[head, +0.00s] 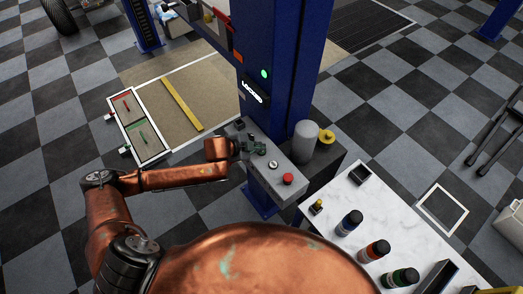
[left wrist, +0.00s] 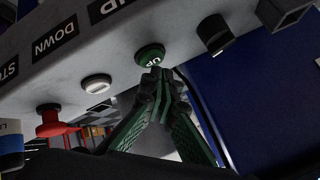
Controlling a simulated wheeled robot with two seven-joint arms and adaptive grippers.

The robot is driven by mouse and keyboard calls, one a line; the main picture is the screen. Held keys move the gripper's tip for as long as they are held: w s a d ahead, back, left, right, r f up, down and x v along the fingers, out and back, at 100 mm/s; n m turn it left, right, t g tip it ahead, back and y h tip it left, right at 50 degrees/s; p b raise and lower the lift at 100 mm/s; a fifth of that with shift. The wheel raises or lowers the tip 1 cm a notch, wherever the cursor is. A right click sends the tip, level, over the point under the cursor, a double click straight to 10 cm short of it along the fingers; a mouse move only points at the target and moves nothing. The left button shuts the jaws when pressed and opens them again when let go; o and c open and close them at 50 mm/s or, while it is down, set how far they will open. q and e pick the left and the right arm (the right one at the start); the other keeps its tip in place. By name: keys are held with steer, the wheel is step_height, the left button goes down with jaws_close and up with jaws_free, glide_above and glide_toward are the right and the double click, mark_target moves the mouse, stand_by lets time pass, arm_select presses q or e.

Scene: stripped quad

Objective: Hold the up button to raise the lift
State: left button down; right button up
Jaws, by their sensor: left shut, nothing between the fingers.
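The grey control box (head: 279,184) stands at the foot of the blue lift post (head: 290,62). In the left wrist view the green up button (left wrist: 149,53) sits under the label UP. Beside it are a white down button (left wrist: 96,82) and a red stop button (left wrist: 50,122). My left gripper (head: 262,147) is shut and empty, reaching over the box from the left. In the left wrist view its green fingertips (left wrist: 158,76) meet right at the up button's edge; I cannot tell whether they touch or press it. The gripper hides the up button in the head view.
A LOCKED sign (head: 253,91) and a green light (head: 264,73) show on the post. A grey cylinder (head: 305,141) stands behind the box. A white worktop (head: 376,203) with several coloured-band containers lies right. A black knob (left wrist: 214,33) is near the up button.

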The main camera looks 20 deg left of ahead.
arm_select(q)
steer(key=shift+f, duration=0.55)
stand_by(0.6)
stand_by(1.1)
stand_by(1.2)
stand_by(1.0)
stand_by(1.3)
steer(key=shift+r+p, duration=0.8)
steer(key=shift+p, duration=0.15)
steer(key=shift+r, duration=0.1)
